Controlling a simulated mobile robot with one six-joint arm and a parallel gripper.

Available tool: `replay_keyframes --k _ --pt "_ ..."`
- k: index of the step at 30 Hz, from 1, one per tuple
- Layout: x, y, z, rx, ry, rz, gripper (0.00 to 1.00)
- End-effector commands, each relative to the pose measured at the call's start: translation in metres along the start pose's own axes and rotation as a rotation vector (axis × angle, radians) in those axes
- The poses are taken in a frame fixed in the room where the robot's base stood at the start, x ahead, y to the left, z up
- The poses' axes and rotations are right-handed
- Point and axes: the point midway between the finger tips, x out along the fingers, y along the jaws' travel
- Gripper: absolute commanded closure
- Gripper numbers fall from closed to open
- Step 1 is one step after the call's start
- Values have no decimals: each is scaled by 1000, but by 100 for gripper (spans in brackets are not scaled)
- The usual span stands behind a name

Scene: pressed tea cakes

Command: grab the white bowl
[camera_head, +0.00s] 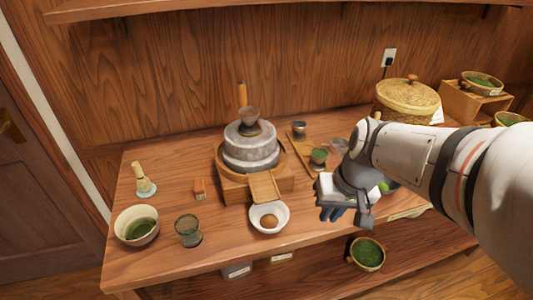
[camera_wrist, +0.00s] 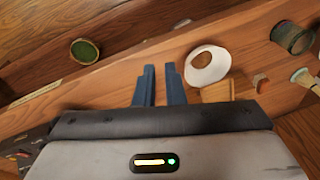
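My gripper (camera_head: 332,214) is to the right of the bowl in the head view, near the table's front edge. Its two blue fingers (camera_wrist: 160,68) are parted by a narrow gap, with only wood visible between them.
A stone mill (camera_head: 250,147) on a wooden base stands behind the bowl, its wooden spout (camera_head: 264,187) reaching close to the bowl. A dark glass (camera_head: 188,231) and a green-filled bowl (camera_head: 137,209) stand to the left. A lidded basket (camera_head: 407,95) stands at back right.

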Motion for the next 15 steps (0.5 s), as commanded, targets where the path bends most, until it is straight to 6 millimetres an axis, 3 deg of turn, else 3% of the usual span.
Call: replay_keyframes --k 1,9,15 --pt "15 -4 -12 10 -34 -45 90" --pt "74 -24 -67 60 -109 -258 90" --pt "98 -29 -88 85 -118 -332 90"
